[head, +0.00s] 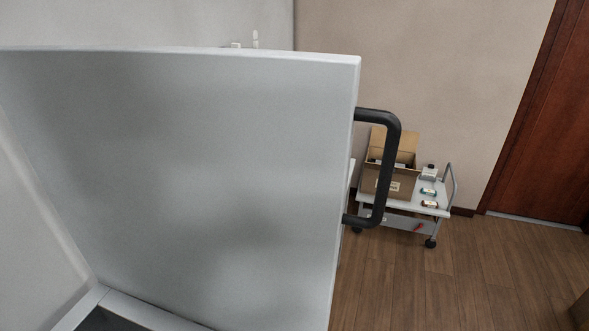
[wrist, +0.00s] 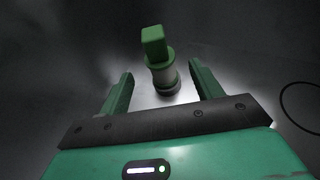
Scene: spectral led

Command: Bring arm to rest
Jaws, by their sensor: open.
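My gripper (wrist: 160,68) shows in the wrist view with its two green fingers spread apart. My arm and gripper do not show in the head view, where a large grey panel (head: 190,170) with a black handle (head: 392,165) fills the left and middle.
Right of the panel, a cart (head: 408,207) carries an open cardboard box (head: 388,184) and small items. Wooden floor (head: 480,270) is clear in front of a brown door (head: 545,130). A thin black cable (wrist: 284,105) curves at the right of the wrist view.

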